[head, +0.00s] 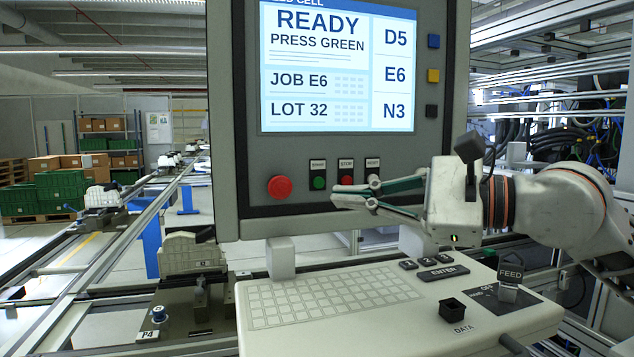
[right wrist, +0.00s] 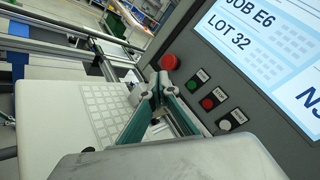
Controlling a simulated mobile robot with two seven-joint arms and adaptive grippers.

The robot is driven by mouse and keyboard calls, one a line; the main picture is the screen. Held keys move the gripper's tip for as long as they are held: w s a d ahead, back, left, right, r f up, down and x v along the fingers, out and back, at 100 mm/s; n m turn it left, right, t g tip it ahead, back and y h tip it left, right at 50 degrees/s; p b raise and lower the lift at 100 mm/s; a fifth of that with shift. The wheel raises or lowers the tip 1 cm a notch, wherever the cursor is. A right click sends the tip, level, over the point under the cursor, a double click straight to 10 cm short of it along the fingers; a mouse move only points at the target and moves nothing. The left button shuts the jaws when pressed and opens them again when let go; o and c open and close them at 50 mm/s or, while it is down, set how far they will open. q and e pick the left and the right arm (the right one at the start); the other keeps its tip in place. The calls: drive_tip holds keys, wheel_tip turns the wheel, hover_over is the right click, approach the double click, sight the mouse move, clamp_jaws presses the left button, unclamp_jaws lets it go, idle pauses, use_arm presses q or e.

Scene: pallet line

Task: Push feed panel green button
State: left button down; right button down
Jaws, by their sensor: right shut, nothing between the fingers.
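The feed panel (head: 240,120) stands upright with a lit screen (head: 330,60) reading READY, PRESS GREEN, JOB E6, LOT 32. Below the screen, the green button (head: 319,183) sits left of a red button (head: 347,181); a third button is largely hidden behind my gripper. My right gripper (head: 338,202) is shut and empty, its tips just below and right of the green button, in front of the panel's lower edge. In the right wrist view, the green button (right wrist: 191,85) is clear, and the gripper tips (right wrist: 155,82) are left of it. My left gripper is not in view.
A large red mushroom button (head: 280,187) is left of the green one. Coloured side buttons (head: 433,76) line the panel's right edge. A conveyor (head: 160,195) runs at left.

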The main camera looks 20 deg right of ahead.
sight(319, 182)
drive_tip(key=w+p, duration=0.4)
drive_tip(key=w, duration=0.5)
drive_tip(key=shift+a, duration=0.15)
idle(1.4)
drive_tip(key=shift+w, duration=0.4)
